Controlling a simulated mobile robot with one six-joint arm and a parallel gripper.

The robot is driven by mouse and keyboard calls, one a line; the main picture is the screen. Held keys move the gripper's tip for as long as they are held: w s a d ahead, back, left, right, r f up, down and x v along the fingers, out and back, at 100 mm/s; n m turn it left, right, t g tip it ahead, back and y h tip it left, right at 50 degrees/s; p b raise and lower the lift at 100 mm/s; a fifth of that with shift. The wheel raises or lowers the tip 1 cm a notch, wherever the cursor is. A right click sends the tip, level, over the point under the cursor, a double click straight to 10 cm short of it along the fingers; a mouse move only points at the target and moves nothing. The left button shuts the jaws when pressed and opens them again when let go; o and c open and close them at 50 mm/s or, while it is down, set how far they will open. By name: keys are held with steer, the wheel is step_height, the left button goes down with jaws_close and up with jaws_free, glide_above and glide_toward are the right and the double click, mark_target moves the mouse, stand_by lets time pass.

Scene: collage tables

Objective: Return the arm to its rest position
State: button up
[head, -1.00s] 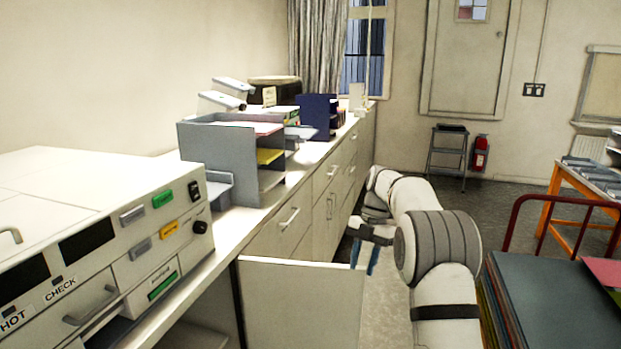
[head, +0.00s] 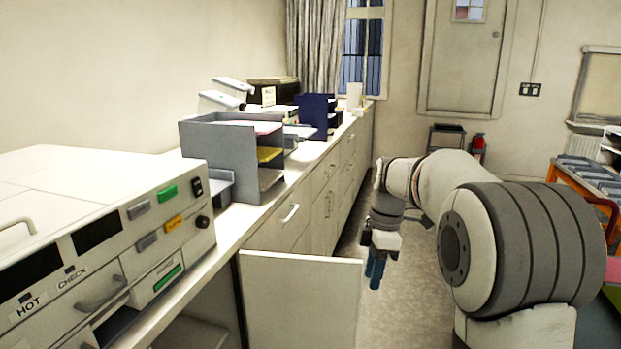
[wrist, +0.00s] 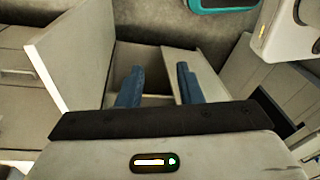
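My arm (head: 520,245) is bent in the head view, its large grey-ringed joint close to the camera at the right. My gripper (head: 376,272) hangs pointing down above the floor, just right of the open cabinet door. In the wrist view my gripper (wrist: 158,82) has two blue fingers well apart, with nothing held between them. The arm's base is out of view.
An open cabinet door (head: 300,300) juts from the counter and also shows in the wrist view (wrist: 78,50). A white machine (head: 110,230) and a grey paper tray (head: 215,150) stand on the counter. Floor behind my gripper is clear.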

steer(key=s+d+f+m+t, duration=0.1)
steer(key=s+f+m+t, duration=0.1)
steer(key=s+m, duration=0.7)
steer(key=s+f+m+t+h, duration=0.1)
steer(key=s+f+m+t, duration=0.1)
steer(key=s+m, duration=0.7)
steer(key=s, duration=0.6)
steer(key=shift+d+f, duration=0.35)
steer(key=shift+d, duration=0.05)
